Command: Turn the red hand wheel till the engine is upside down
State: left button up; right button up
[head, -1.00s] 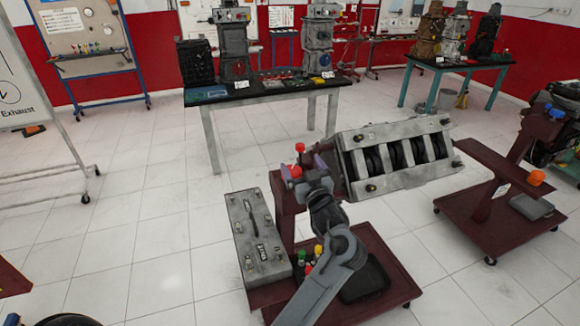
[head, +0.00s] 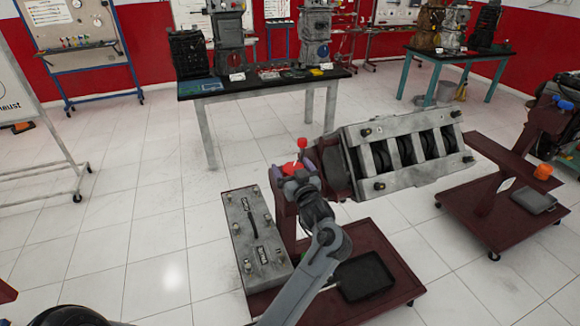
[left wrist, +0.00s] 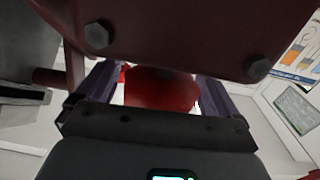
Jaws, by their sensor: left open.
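The engine (head: 405,155), a grey block with dark cylinder openings, is mounted on a dark red stand and lies tilted, with its openings towards me. The red hand wheel (head: 303,143) is at the stand's left end; a red handle sticks up and more red shows at the gripper. My left gripper (head: 294,182) is at the wheel, partly hiding it. In the left wrist view a rounded red part (left wrist: 160,88) sits between the two purple-grey fingers, which are apart and not closed on it. My right gripper is not in view.
Another dark red stand (head: 490,215) is at the right. A table (head: 270,84) with engine parts stands behind.

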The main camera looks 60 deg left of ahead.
pick_arm(q)
jog(key=shift+w+a, duration=0.15)
jog(key=shift+a, duration=0.25)
